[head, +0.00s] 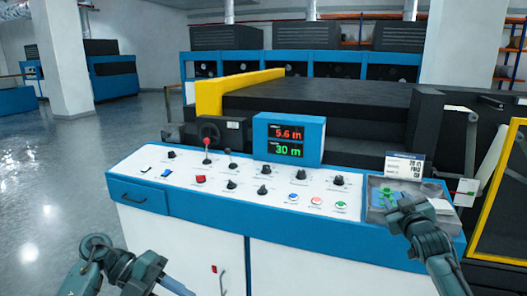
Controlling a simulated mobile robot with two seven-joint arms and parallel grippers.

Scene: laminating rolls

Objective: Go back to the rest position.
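My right gripper (396,200) hangs over the grey tray (376,217) at the right end of the white control panel. It is small and dark here, and I cannot tell whether its fingers are open or shut. Something green (388,191) shows in the tray beside the fingers; I cannot tell if they touch it. My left arm comes in at the lower left, in front of the blue and white cabinet (190,243). Its links run off the bottom edge, and no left fingers show.
The control panel (235,180) carries knobs, levers and coloured buttons. A display (289,138) reads 5.6 m and 30 m. A small label card (403,166) stands behind the tray. A yellow-framed guard (500,205) is at the right. Open floor (60,190) lies at the left.

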